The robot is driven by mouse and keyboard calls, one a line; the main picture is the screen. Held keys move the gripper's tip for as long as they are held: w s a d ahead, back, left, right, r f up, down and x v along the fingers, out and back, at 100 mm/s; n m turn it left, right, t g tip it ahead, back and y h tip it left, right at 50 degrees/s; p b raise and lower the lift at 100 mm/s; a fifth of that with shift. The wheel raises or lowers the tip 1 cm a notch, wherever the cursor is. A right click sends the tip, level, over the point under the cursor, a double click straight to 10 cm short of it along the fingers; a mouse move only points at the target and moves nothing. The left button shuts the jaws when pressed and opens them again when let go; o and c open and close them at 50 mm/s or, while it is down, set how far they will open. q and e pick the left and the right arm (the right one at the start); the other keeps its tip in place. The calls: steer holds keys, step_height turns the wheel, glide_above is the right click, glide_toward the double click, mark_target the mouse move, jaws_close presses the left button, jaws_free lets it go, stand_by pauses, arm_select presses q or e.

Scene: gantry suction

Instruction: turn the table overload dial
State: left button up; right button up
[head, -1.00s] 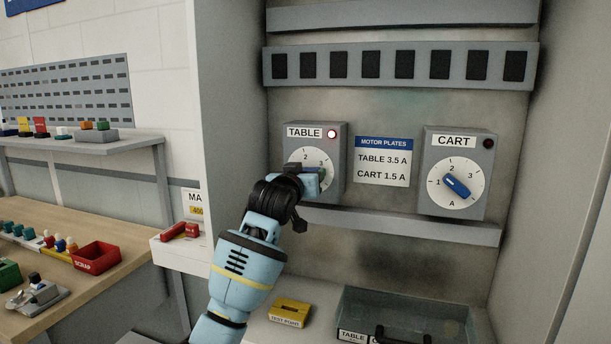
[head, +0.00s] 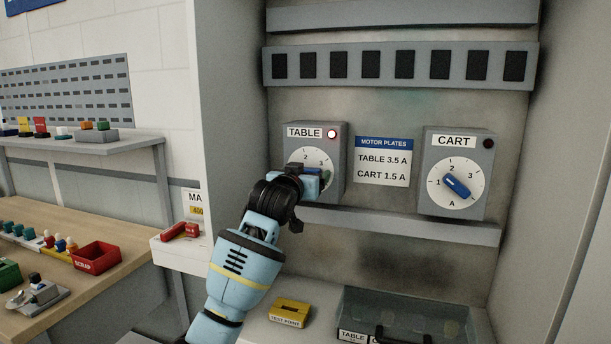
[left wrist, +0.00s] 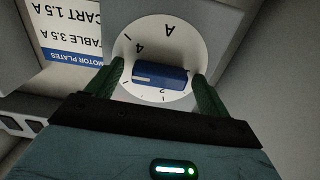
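The table overload dial (head: 309,157) is a white numbered disc on the left grey box marked TABLE, with a red lamp lit. My left gripper (head: 313,182) is in front of it and hides its lower part in the head view. In the left wrist view, the dial (left wrist: 182,42) appears upside down with its blue knob (left wrist: 160,76) lying nearly level. The open fingers of my left gripper (left wrist: 160,85) stand beyond the knob's two ends, with narrow gaps seen. The knob's pale line is at its left end, on the side of 3 and 4. My right gripper is out of view.
The motor plate (head: 383,162) reads TABLE 3.5 A, CART 1.5 A. The CART dial box (head: 483,175) stands right of it, lamp dark. A grey ledge (head: 420,226) runs below. A yellow block (head: 290,312) and a clear bin (head: 405,315) sit underneath.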

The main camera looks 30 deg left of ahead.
arm_select(q)
steer(key=v, duration=0.8)
stand_by(0.4)
steer(key=shift+w+a, duration=0.1)
steer(key=s+d+f+m+g+h, duration=0.1)
steer(key=s+d+f+g, duration=0.3)
steer(key=f, duration=0.7)
steer(key=s+d+f+m+g+h, duration=0.15)
steer(key=s+f, duration=0.35)
steer(key=f, duration=0.5)
steer(key=s+d+f+m+g+h, duration=0.1)
steer(key=s+d+f+g, duration=0.3)
steer(key=f, duration=0.7)
steer(key=s+d+f+g, duration=0.2)
steer(key=s+f, duration=0.3)
steer(key=s, duration=0.5)
steer(key=s+d+f+m+g+h, duration=0.15)
steer(key=s+f, duration=0.35)
steer(key=s, duration=0.5)
steer(key=s+d+f+g, duration=0.2)
steer(key=s+f, duration=0.2)
steer(key=s, duration=0.6)
steer(key=w+d+f+t, duration=0.1)
steer(key=w+f+t, duration=0.2)
steer(key=f, duration=0.2)
steer(key=w+d+f+t+h, duration=0.1)
steer(key=w+d+f+t, duration=0.1)
steer(key=w+f+t, duration=0.1)
steer(key=shift+f+t, duration=0.6)
steer(key=shift+f, duration=0.6)
